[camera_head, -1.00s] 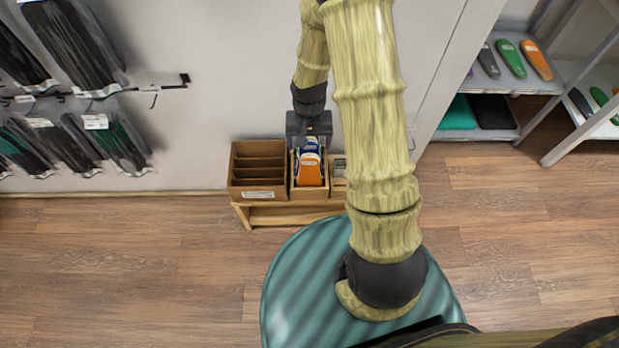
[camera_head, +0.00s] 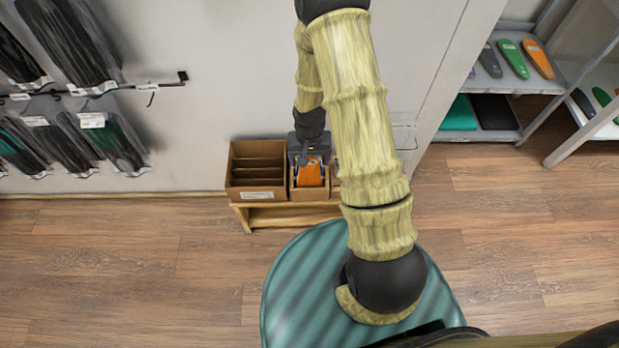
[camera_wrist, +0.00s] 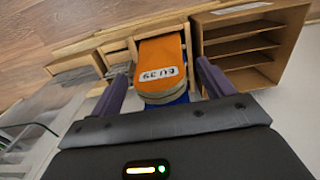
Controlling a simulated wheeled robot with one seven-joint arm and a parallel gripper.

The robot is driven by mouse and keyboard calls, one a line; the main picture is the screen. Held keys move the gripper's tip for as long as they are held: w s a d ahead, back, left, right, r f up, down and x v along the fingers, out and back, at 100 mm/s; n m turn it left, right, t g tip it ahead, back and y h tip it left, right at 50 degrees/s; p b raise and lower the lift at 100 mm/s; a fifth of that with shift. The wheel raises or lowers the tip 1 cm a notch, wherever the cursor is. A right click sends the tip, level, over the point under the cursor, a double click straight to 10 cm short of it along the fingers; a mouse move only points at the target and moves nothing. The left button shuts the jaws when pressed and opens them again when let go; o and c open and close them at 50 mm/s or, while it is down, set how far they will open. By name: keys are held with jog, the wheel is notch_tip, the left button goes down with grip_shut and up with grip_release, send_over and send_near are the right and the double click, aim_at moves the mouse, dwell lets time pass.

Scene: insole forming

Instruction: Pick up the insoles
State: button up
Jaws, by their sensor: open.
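The insoles stand upright in the middle compartment of a low wooden rack. In the head view an orange insole (camera_head: 310,174) shows at the front; in the wrist view the orange insole (camera_wrist: 160,52) bears a white size label. Grey and blue edges show right behind it. My gripper (camera_head: 307,158) is over this compartment. In the wrist view its two purple fingers (camera_wrist: 161,72) are apart, one on each side of the insoles, with visible gaps. Contact is not visible, and the gripper hides the insoles' back part.
A brown box with empty slots (camera_head: 256,170) stands left of the insole compartment. Another box, mostly hidden by my arm, is to the right. The wall is close behind. Shelves with insoles (camera_head: 512,60) stand at the far right. Packages hang on the left wall.

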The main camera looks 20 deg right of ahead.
jog(key=shift+f, duration=0.45)
jog(key=c, duration=1.3)
jog(key=shift+r, duration=0.1)
jog(key=shift+c, duration=0.2)
notch_tip(320, 180, up, 10)
jog(key=shift+f+p, duration=0.1)
jog(key=shift+p, duration=1.1)
